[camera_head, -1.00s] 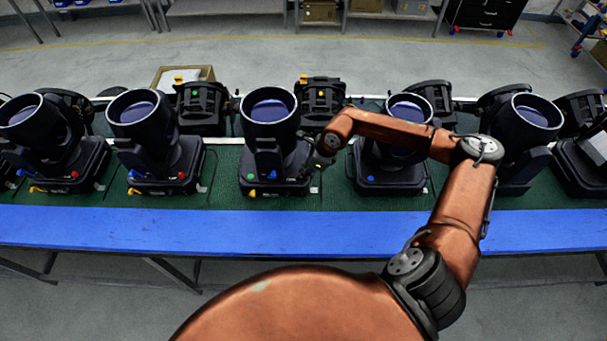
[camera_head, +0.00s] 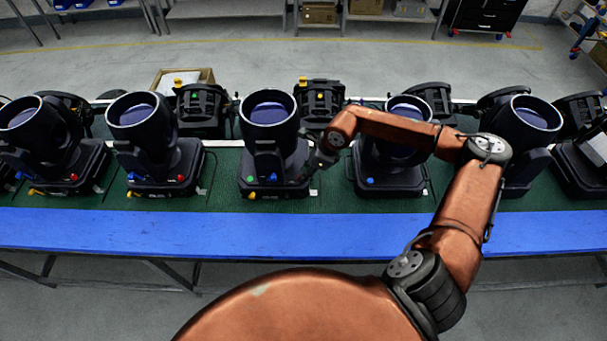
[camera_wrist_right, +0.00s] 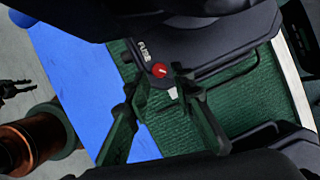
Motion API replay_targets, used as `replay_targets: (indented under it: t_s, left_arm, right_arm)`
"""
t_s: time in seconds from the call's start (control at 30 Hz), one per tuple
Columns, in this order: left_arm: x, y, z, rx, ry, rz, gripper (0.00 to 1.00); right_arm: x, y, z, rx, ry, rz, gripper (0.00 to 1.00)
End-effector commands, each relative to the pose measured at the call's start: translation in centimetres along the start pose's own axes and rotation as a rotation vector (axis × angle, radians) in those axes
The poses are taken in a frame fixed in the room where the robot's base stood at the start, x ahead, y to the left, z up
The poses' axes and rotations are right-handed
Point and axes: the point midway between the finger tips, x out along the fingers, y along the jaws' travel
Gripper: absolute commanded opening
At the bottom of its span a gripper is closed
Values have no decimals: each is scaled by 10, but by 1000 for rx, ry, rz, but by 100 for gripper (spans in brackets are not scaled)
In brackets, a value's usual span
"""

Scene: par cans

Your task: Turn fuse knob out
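The red fuse knob (camera_wrist_right: 160,71) sits on the dark base of a par can, beside the printed word FUSE, in the right wrist view. In the head view my right gripper (camera_head: 314,167) is at the right front corner of the middle par can (camera_head: 268,145); the red knob is hidden there. At the left edge of the right wrist view a dark claw-like part (camera_wrist_right: 15,88) seems to be my left gripper; its state is unclear.
The middle par can also has a green knob (camera_head: 250,179) and a blue knob (camera_head: 272,180). Several similar par cans stand in a row on the green belt (camera_head: 225,180). A blue edge strip (camera_head: 200,232) runs in front. Another par can (camera_head: 390,160) is close to the right.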

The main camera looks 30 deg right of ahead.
Motion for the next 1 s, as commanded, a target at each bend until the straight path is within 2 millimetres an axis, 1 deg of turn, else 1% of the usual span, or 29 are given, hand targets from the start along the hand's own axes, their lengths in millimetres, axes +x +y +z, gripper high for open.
replay_targets:
  t_s: [0.03, 0.2, 0.3, 0.43, 0.6, 1.0]
  left_arm:
    - [0, 0, -1, 0, 1, 0, 30]
    - [0, 1, -1, 0, 1, 1, 30]
    - [0, 1, -2, 0, 2, 1, 30]
    - [0, 1, -2, 0, 2, 1, 30]
    - [0, 1, -2, 0, 2, 1, 30]
    - [0, 2, -2, 1, 2, 1, 30]
  right_arm:
    - [-11, -1, -1, -1, 2, -3, 22]
    - [-48, -1, -1, -1, 1, -4, 22]
    - [-67, -1, -2, 0, 2, -4, 22]
    - [-86, -1, -1, 2, 1, -3, 22]
    - [-97, 0, -1, 0, 1, -1, 22]
    - [-98, 0, 0, 1, 0, -1, 22]
